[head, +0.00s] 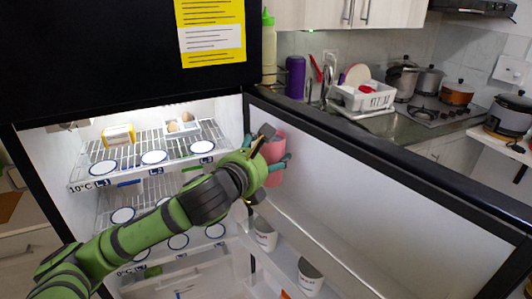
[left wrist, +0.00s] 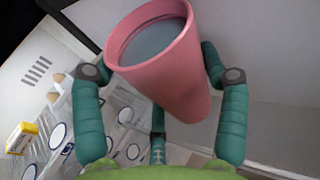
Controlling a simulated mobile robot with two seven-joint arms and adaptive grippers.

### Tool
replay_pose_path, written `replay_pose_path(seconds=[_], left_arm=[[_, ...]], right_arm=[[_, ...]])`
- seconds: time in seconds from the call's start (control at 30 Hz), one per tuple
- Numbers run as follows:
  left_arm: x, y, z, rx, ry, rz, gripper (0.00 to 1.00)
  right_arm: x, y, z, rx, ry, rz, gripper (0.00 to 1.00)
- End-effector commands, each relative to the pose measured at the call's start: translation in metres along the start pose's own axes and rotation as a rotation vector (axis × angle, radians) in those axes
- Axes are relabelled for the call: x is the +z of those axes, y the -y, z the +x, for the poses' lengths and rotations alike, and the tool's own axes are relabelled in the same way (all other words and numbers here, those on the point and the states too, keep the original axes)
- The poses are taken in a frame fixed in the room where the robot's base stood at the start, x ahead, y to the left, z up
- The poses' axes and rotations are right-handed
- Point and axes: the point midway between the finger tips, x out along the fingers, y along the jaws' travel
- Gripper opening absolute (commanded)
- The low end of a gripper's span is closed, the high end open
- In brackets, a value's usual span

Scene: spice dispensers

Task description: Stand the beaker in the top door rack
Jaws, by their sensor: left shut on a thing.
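The pink beaker (head: 274,148) is in the jaws of my left gripper (head: 273,166), in front of the open fridge door. In the left wrist view the beaker (left wrist: 180,85) shows its open, empty-looking mouth, and the teal fingers of my left gripper (left wrist: 172,105) close around its sides. In the head view it looks roughly upright. The top door rack (head: 322,240) is a pale ledge along the door's inner side, below and to the right of the beaker. The beaker appears above the rack's far end, apart from it. My right gripper is not in view.
White cups (head: 265,236) stand lower on the door, beneath the ledge. The fridge shelf (head: 135,172) to the left has round marked spots, a yellow box (head: 118,135) and eggs (head: 182,122). The door panel (head: 400,210) above the rack is bare.

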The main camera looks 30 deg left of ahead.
Motion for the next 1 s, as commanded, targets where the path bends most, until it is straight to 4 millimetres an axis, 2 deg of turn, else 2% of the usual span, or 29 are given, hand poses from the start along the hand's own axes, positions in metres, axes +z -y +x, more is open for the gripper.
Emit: replay_pose_path(seconds=[0.43,0.47,0.5,0.87,1.0], left_arm=[[-0.007,-0.001,0.001,0.000,0.003,0.001,0.31],[-0.008,-0.001,0.002,0.000,0.000,0.001,0.82],[-0.008,-0.001,0.002,0.000,0.000,0.001,0.98],[-0.007,0.000,0.001,0.000,0.001,0.001,0.98],[0.003,0.000,0.000,0.000,0.003,-0.002,0.98]], right_arm=[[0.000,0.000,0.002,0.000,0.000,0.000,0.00],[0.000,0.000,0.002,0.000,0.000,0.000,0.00],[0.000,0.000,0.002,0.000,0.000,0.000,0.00],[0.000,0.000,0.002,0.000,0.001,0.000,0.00],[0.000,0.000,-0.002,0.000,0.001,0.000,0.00]])
